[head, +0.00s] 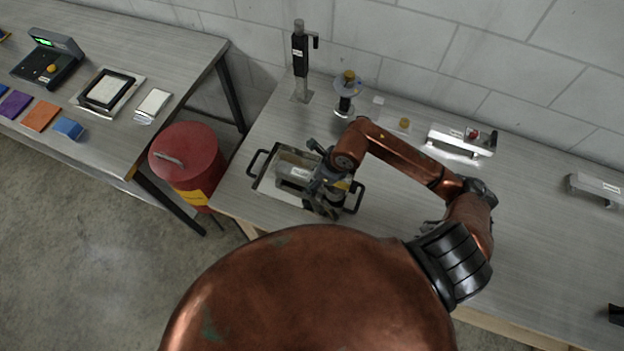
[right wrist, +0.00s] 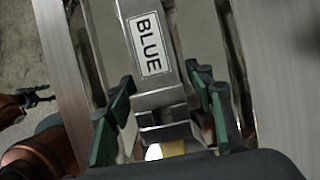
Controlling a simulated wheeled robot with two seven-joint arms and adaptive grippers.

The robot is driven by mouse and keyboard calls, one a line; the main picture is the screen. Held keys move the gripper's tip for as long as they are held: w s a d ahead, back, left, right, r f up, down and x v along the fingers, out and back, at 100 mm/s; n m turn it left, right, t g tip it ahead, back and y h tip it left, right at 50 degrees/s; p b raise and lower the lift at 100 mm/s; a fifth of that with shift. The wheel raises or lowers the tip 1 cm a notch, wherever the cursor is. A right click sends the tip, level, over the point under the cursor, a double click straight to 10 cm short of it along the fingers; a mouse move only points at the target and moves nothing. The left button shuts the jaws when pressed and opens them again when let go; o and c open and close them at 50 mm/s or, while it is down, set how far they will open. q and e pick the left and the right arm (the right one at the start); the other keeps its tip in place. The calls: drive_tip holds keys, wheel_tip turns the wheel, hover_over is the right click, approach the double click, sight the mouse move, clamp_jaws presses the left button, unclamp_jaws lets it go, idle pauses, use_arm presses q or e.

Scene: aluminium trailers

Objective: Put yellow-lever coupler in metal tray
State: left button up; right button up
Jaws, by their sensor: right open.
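A tray (head: 262,187) with dark handles and a pale floor lies at the left of the right-hand table. A metal coupler-like block (head: 293,172) with a white label is in or over it. In the right wrist view a metal piece labelled BLUE (right wrist: 150,45) reaches between my fingers, with a small yellow part (right wrist: 172,148) near the palm. I cannot tell whether this yellow part is a lever. My right gripper (head: 318,190) is at the tray, its green-padded fingers (right wrist: 165,105) apart on either side of the metal piece. My left gripper (right wrist: 38,96) shows small at the left.
A black post (head: 300,52) and a spool-like stand (head: 347,92) rise behind the tray. A red bin (head: 188,158) stands between the tables.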

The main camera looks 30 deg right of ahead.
drive_tip(key=v, duration=1.1)
drive_tip(key=shift+s+d+r, duration=0.1)
drive_tip(key=shift+s+r, duration=0.05)
drive_tip(key=shift+r, duration=0.15)
